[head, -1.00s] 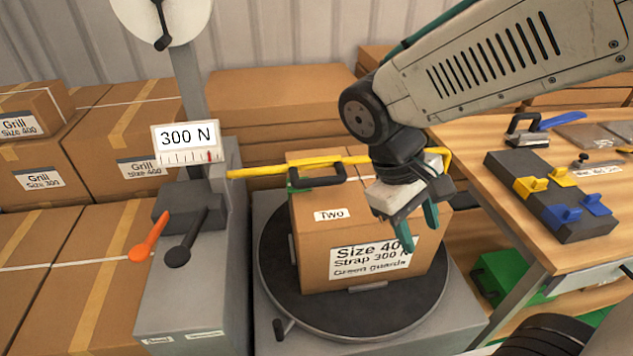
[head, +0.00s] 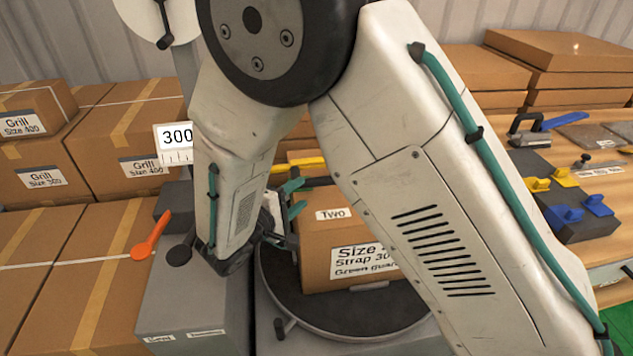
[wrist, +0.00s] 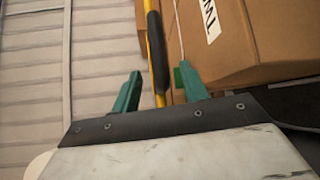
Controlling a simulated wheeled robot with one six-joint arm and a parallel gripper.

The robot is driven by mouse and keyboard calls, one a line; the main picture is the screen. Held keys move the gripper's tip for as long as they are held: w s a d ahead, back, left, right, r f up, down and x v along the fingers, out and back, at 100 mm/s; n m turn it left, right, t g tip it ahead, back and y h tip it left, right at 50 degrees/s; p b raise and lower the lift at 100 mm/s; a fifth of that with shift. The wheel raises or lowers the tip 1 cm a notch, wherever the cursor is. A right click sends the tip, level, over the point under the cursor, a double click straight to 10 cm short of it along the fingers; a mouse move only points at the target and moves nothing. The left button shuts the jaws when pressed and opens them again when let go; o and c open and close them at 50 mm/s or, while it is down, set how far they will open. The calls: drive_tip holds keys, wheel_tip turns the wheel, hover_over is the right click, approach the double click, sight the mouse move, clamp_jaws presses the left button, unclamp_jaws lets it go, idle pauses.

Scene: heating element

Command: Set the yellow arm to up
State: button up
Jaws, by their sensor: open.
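The yellow arm (head: 308,164) runs roughly level above the box (head: 322,236) labelled "Two". Much of it is hidden behind my own arm. In the wrist view the yellow arm (wrist: 151,22) has a black grip (wrist: 157,55) along it and lies between my spread green fingers. My gripper (head: 299,195) is open at the box's left side, just below the yellow arm. It also shows in the wrist view (wrist: 160,78). I cannot tell whether either finger touches the yellow arm.
The box stands on a dark turntable (head: 345,318). An orange lever (head: 150,237) and a dark lever (head: 181,253) are on the grey machine (head: 195,315) at left. Cartons (head: 125,130) are stacked behind. A wooden bench with blue and yellow clips (head: 568,214) is at right.

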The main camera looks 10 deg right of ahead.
sight(312, 185)
drive_tip(key=shift+w+d+m, duration=0.25)
drive_tip(key=shift+m, duration=0.05)
drive_tip(key=x, duration=0.7)
drive_tip(key=shift+d, duration=0.1)
drive_tip(key=shift+c, duration=0.3)
clamp_jaws()
